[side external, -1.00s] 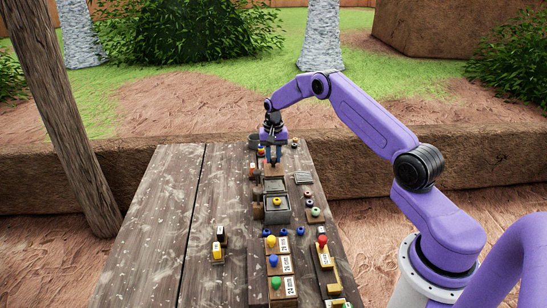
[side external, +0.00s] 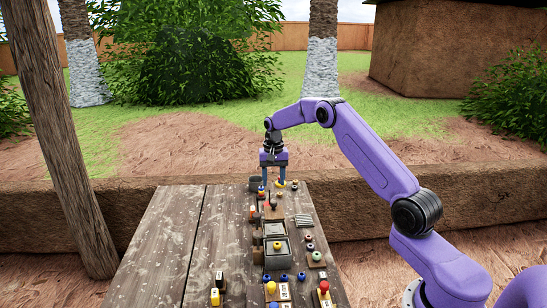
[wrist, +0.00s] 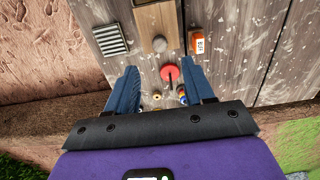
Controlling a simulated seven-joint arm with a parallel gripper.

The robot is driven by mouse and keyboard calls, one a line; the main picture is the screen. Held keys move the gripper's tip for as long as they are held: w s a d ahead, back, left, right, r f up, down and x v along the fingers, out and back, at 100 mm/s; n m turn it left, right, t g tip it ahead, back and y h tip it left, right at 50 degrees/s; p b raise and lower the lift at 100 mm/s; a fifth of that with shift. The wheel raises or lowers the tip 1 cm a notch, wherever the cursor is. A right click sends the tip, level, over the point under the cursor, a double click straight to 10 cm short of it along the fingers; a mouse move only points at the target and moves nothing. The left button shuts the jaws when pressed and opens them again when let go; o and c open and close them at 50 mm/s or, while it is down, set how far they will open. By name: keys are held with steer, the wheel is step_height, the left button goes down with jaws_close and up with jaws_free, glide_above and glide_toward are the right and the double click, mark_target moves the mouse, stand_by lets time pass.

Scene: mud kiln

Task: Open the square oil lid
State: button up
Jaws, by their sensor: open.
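In the side view, a grey square container with a yellow knob (side external: 277,247) on top stands in the middle of the row. A shallow grey square piece (side external: 274,230) sits just behind it. I cannot tell for sure which is the square oil lid. My gripper (side external: 273,182) is open and empty at the table's far end, beyond these pieces and apart from them. In the wrist view my gripper (wrist: 163,94) spreads its two blue fingers above a round red piece (wrist: 169,73) with a dark stem, with no visible contact.
The wrist view shows a wooden block with a grey knob (wrist: 158,42), a slatted grey plate (wrist: 110,40) and an orange labelled block (wrist: 197,42). Several coloured knobs crowd the near right of the table. The table's left side (side external: 165,240) is mostly clear.

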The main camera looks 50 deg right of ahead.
step_height(320, 180, up, 9)
stand_by(0.3)
steer(key=s+a+r+n, duration=0.3)
steer(key=s+a+n, duration=0.35)
steer(key=a, duration=0.65)
steer(key=s+a+r+n, duration=0.35)
steer(key=s+a, duration=0.55)
steer(key=a, duration=0.4)
steer(key=s+a+f+n, duration=0.1)
steer(key=s+a+n, duration=0.15)
steer(key=s, duration=0.45)
steer(key=s+a+n, duration=0.2)
steer(key=s+n, duration=0.1)
steer(key=s, duration=0.4)
steer(key=s+d+f+n, duration=0.1)
steer(key=s+d+n, duration=0.1)
steer(key=s, duration=0.5)
steer(key=s+d+f+n, duration=0.2)
steer(key=s+n, duration=0.2)
steer(key=s, duration=0.3)
steer(key=shift+s+f, duration=0.3)
steer(key=shift+s, duration=0.05)
